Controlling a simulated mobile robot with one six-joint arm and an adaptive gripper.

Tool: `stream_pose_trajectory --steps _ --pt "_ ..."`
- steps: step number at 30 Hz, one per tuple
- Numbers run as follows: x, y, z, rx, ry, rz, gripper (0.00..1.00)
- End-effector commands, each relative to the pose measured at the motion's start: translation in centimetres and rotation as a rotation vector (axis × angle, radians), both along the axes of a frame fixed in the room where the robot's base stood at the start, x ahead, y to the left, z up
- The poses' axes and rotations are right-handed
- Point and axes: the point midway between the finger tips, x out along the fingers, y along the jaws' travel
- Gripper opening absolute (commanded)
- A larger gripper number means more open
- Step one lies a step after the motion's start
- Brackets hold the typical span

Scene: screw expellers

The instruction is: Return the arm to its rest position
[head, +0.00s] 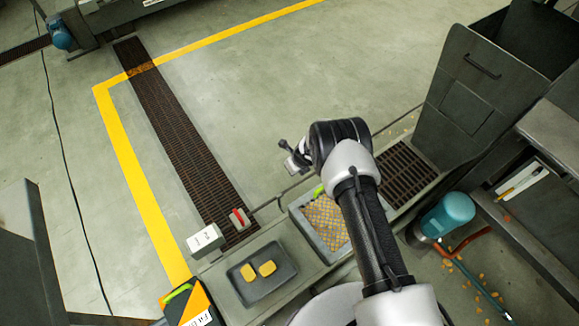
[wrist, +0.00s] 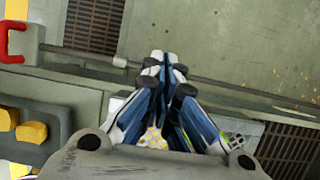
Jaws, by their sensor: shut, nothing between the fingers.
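My arm reaches up from the bottom of the head view, bent at a dark joint. My gripper (head: 291,155) points to the left, above the bench and its front rail. In the wrist view my gripper (wrist: 163,62) has its two fingers together at the tips. Nothing shows between them. The fingers and the gripper body hide part of the bench below.
A grey crate (head: 298,203) with yellow pieces stands under my arm. A dark tray (head: 240,277) with two yellow blocks lies left of it, near a white labelled box (head: 205,240) and a red handle (head: 239,217). A dark hopper (head: 470,90) rises at right. The floor (head: 270,90) beyond is open.

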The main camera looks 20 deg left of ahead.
Motion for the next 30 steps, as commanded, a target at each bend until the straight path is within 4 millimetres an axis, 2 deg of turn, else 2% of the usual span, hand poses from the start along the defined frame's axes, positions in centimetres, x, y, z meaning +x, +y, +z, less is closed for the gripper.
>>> stream_pose_trajectory --steps 4,13,16,17,20,24,30 --pt "0.5 0.8 1.0 0.001 -0.002 0.002 0.00" --pt "1.0 1.1 1.7 0.000 -0.004 0.005 0.00" --pt "2.0 1.0 4.1 -0.003 -0.025 0.046 0.00" --pt "2.4 0.8 5.2 -0.005 -0.035 0.069 0.00" --pt "4.1 0.1 10.7 -0.021 -0.083 0.179 0.00" --pt "5.4 -2.3 19.7 -0.064 -0.162 0.383 0.00" --pt "4.6 -7.0 31.7 -0.147 -0.276 0.668 0.00"
